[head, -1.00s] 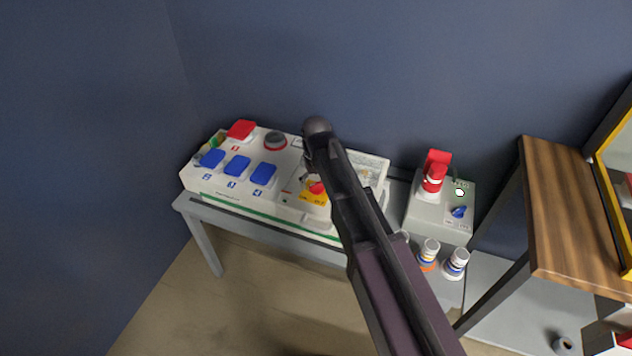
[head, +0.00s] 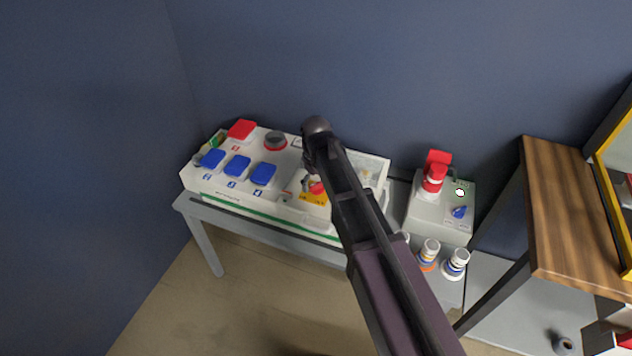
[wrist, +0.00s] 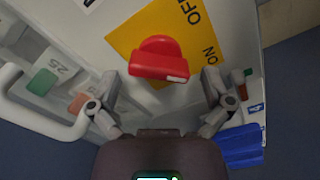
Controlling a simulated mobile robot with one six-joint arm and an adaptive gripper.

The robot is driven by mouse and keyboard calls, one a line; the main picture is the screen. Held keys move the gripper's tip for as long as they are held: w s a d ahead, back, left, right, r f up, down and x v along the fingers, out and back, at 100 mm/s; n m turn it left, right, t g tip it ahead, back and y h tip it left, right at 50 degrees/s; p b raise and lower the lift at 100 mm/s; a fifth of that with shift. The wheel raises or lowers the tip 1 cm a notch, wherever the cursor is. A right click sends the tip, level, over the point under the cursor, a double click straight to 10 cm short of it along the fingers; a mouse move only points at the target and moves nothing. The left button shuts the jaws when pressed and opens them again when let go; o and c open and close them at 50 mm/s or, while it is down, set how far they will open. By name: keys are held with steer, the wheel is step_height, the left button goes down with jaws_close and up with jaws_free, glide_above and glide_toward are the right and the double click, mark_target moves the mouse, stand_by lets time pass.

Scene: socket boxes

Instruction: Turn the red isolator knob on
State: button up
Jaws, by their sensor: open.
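The red isolator knob (wrist: 158,60) sits on a yellow plate (wrist: 135,35) lettered OFF and ON in the wrist view. A white mark shows at the lower right end of its handle, below the word ON. My gripper (wrist: 162,88) is open, with one finger to the left of the knob and one to the right, both apart from it. In the head view the knob (head: 317,188) and yellow plate (head: 312,199) show beside my arm, which hides part of the panel around them.
A white handle (wrist: 75,128) curves left of my gripper. A grey box (head: 438,217) with a red plug stands right. A wooden-topped table (head: 565,220) is further right.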

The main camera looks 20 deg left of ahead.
steer(key=n, duration=0.5)
steer(key=shift+s, duration=0.15)
steer(key=shift+r+n+p, duration=0.3)
steer(key=shift+n, duration=0.1)
step_height(320, 180, up, 14)
steer(key=f+p, duration=0.1)
steer(key=p, duration=1.2)
steer(key=d+r+m+p, duration=0.2)
steer(key=d+m, duration=0.4)
steer(key=d, duration=0.6)
steer(key=d+r+m+p, duration=0.1)
steer(key=d+r+m, duration=0.1)
steer(key=d+m, duration=0.5)
steer(key=shift+w+d+p, duration=0.4)
steer(key=shift+w+d, duration=0.05)
steer(key=shift+d, duration=2.4)
steer(key=s+d+r+m+p, duration=0.1)
steer(key=s+d+m, duration=0.1)
steer(key=d, duration=0.6)
steer(key=s+d+r+m+p, duration=0.2)
steer(key=s+d, duration=0.2)
steer(key=d, duration=0.5)
steer(key=shift+s+d+m, duration=0.25)
steer(key=shift+s+m, duration=0.1)
steer(key=shift+m, duration=0.05)
steer(key=shift+r, duration=0.1)
